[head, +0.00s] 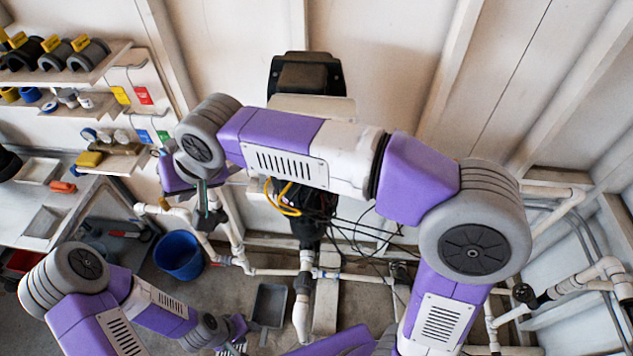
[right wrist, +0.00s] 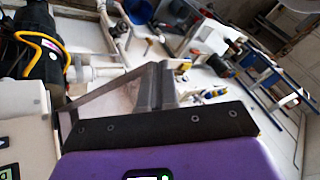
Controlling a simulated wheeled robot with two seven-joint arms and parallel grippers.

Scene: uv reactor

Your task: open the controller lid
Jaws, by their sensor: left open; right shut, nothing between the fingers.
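A black-framed box (head: 305,76) with a beige panel below it stands at the wall, top centre of the head view. I take it to be the controller, but cannot make out its lid. My right arm crosses in front and hides its lower part. My right gripper (head: 206,212) is shut and empty, pointing down to the left of the box, apart from it. Its fingers (right wrist: 165,85) show in the right wrist view, with a white panel (right wrist: 20,125) at the left edge. My left gripper (head: 232,338) is open, low in the head view, far below the box.
Black pipework with a yellow cable (head: 284,200) hangs below the box. White pipes (head: 270,272) run along the wall. A blue bucket (head: 180,255) and a grey tray (head: 270,304) stand on the floor. Shelves (head: 70,70) and a workbench (head: 40,205) fill the left side.

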